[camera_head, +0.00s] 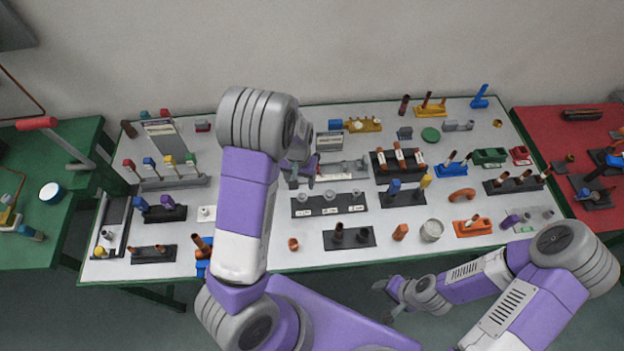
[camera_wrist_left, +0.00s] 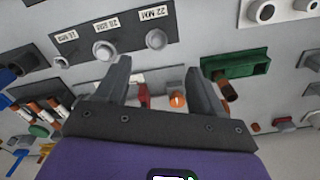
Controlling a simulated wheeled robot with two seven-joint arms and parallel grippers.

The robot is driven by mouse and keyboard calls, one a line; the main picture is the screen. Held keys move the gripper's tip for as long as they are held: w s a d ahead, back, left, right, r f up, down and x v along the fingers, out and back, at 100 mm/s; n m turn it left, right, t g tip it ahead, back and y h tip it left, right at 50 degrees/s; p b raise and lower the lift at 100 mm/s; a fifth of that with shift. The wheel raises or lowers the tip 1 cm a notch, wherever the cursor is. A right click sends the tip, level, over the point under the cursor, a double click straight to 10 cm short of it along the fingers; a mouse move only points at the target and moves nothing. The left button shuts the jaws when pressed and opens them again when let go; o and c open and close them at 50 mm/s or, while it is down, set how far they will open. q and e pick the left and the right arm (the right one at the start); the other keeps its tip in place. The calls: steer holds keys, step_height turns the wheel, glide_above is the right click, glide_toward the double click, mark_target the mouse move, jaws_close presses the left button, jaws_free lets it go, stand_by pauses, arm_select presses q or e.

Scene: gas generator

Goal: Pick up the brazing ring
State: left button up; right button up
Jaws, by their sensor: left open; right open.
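I cannot tell for sure which piece is the brazing ring. A small copper-coloured ring (camera_head: 293,243) lies on the white table near its front edge. A black rack (camera_head: 328,203) behind it carries three pale round pieces beside size labels. This rack (camera_wrist_left: 85,40) is also in the left wrist view, above my fingers. My left gripper (camera_head: 303,172) is open and empty over the table, behind the rack. Its two fingers (camera_wrist_left: 156,75) are apart, with a small orange piece (camera_wrist_left: 178,99) visible between them. My right gripper (camera_head: 392,300) is open and empty in front of the table.
The white table (camera_head: 350,258) is crowded with racks and small parts. A green bench (camera_head: 50,165) is at left, a red one (camera_head: 545,120) at right. My left arm hides part of the table.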

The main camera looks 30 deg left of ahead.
mark_target(302, 196)
arm_select(q)
steer(key=f, duration=0.6)
steer(key=shift+s+d+f, duration=0.35)
steer(key=shift+w+f, duration=0.1)
steer(key=shift+f, duration=0.3)
steer(key=shift+f+b, duration=0.25)
steer(key=shift+b, duration=0.2)
steer(key=c, duration=0.8)
